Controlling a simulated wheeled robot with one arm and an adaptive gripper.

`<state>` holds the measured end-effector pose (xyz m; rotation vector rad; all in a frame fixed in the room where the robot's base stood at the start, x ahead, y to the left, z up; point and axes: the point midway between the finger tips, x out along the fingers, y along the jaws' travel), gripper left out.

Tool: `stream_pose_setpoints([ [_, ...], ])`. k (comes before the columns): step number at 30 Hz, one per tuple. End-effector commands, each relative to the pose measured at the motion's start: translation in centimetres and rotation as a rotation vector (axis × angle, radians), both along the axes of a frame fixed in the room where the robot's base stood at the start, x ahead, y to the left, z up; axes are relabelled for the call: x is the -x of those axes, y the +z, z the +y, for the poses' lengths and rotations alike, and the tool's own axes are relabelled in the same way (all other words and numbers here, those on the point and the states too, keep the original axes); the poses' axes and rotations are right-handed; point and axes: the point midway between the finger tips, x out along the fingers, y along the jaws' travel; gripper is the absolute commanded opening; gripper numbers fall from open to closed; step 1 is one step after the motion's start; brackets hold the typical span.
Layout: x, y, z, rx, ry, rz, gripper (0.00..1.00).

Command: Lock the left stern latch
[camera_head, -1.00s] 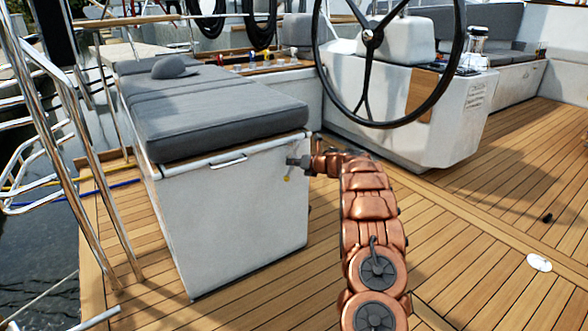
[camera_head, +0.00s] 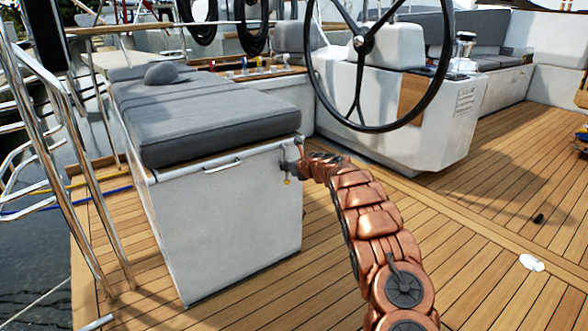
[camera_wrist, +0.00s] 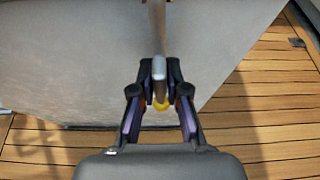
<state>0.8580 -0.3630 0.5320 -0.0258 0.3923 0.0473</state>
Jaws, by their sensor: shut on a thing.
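The latch (camera_wrist: 159,68) is a small silver metal piece on the upper right edge of the white seat box, with a yellow part (camera_wrist: 161,105) below it. In the wrist view it stands between my fingertips. My gripper (camera_wrist: 159,72) is shut on it, with a dark finger at each side. In the head view my gripper (camera_head: 289,170) is at the box's right edge, just under the seat. The yellow part also shows there (camera_head: 287,181). My gripper hides most of the latch there, so its exact angle is unclear.
The white seat box (camera_head: 225,230) carries grey cushions (camera_head: 200,120) and a front handle (camera_head: 222,166). A steering wheel (camera_head: 361,105) stands before the white console (camera_head: 445,125) at right. Steel rails (camera_head: 85,170) line the left. The wooden deck (camera_head: 480,230) is largely open at right.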

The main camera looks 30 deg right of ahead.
Motion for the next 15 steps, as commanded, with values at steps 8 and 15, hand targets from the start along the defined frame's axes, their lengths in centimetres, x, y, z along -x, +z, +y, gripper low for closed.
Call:
stream_pose_setpoints([
  [8, 0.10, -0.16, -0.09, 0.000, 0.000, 0.003, 0.00],
  [15, 0.04, -0.12, 0.00, 0.000, 0.001, 0.002, 0.38],
])
